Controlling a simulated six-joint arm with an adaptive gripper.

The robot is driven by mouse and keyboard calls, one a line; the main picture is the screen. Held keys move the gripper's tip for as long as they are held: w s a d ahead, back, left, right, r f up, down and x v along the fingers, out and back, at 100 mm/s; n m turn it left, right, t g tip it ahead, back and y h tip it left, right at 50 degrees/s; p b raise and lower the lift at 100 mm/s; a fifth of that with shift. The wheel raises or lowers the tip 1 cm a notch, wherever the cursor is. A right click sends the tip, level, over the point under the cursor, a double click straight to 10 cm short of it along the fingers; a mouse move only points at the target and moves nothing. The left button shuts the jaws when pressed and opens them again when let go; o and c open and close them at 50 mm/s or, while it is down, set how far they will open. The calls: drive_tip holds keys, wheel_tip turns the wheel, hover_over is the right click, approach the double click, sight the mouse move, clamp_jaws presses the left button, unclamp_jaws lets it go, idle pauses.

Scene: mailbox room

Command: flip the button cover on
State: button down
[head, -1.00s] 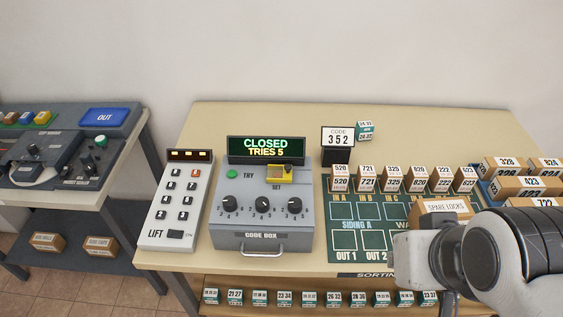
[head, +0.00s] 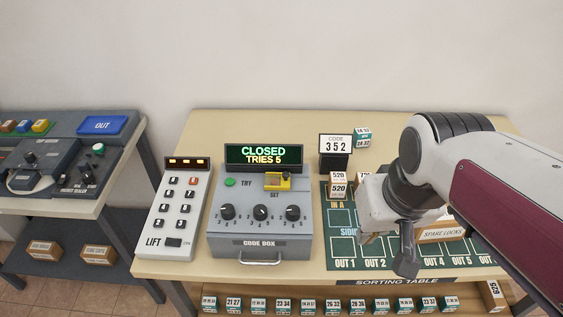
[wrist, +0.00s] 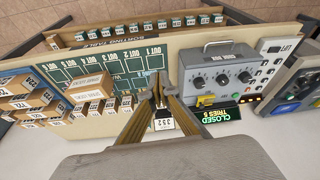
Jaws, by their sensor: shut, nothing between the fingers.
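The code box (head: 262,222) is a grey box with dials and a front handle, on the left part of the table. Its yellow button cover (head: 278,181) sits on the top right, beside the SET label. The cover also shows in the wrist view (wrist: 206,100). A green button (head: 230,182) is marked TRY. The display (head: 263,155) reads CLOSED, TRIES 5. My gripper (wrist: 157,82) is shut and empty, its fingers together in the wrist view. In the head view it is to the right of the code box, apart from it, above the green sorting mat.
A code sign (head: 336,146) reading 352 stands behind the mat, between my gripper and the wall. A LIFT keypad (head: 176,215) stands left of the code box. Small labelled boxes and a SPARE LOCKS box (head: 442,233) are on the right.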

drive_tip(key=w+a+n+y, duration=0.1)
drive_tip(key=w+a+n, duration=0.3)
drive_tip(key=w, duration=0.7)
drive_tip(key=w+a+r+n+y, duration=0.1)
drive_tip(key=w+a+n, duration=0.2)
drive_tip(key=w+a, duration=0.5)
drive_tip(key=w, duration=0.3)
drive_tip(key=shift+w+a+n+g, duration=0.25)
drive_tip(key=shift+w+n+g, duration=0.05)
drive_tip(key=shift+w+n, duration=0.1)
drive_tip(key=shift+r, duration=0.1)
approach(277, 173)
drive_tip(key=shift+x, duration=2.45)
drive_tip(key=shift+d, duration=0.15)
drive_tip(key=shift+d, duration=2.65)
